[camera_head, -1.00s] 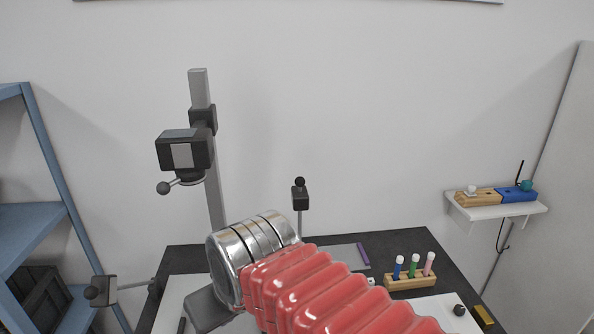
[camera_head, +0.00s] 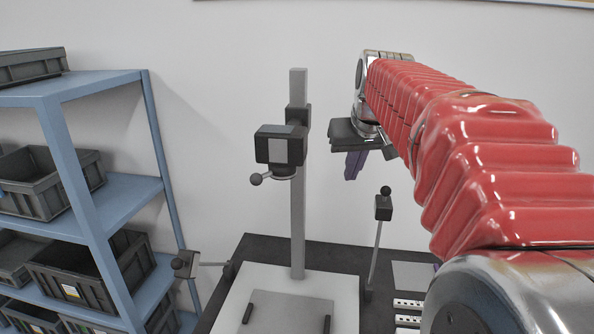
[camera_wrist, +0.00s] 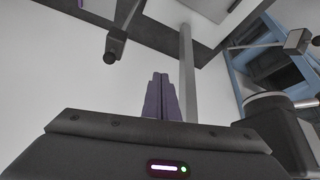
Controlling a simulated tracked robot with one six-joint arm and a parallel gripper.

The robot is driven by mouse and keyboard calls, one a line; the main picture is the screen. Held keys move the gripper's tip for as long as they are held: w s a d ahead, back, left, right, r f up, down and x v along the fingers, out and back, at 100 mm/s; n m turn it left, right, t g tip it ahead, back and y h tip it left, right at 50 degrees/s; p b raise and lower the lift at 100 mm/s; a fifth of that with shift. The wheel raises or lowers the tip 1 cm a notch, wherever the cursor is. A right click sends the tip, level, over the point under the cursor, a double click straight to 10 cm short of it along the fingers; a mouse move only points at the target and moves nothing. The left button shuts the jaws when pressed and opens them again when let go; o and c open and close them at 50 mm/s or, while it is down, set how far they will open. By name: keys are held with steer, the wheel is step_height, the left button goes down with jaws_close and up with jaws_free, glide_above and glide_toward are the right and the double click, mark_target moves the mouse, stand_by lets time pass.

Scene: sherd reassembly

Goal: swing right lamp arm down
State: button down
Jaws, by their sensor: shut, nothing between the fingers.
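The right lamp arm (camera_head: 374,257) is a thin grey rod that stands nearly upright at the right of the copy stand. Its dark lamp head (camera_head: 384,207) with a black ball knob is at the top. The lamp head also shows at upper left in the wrist view (camera_wrist: 115,43), where the scene looks upside down. My gripper (camera_head: 354,166), with purple fingers, is shut and empty. In the head view it appears above and slightly left of the lamp head, apart from it. The fingers also show in the wrist view (camera_wrist: 160,98).
The stand's grey column (camera_head: 298,200) carries a dark camera (camera_head: 280,146) left of my gripper. The left lamp (camera_head: 185,263) sticks out low at the left. A blue shelf (camera_head: 122,190) with dark bins stands at far left. My red-sleeved arm covers the right side of the head view.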

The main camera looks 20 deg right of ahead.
steer(key=w+d+r+m, duration=0.1)
steer(key=w+d+r, duration=0.1)
steer(key=d, duration=1.1)
steer(key=shift+w+h, duration=0.4)
steer(key=shift+w, duration=0.35)
steer(key=shift+d, duration=0.1)
glide_above(382, 197)
steer(key=shift+f, duration=4.7)
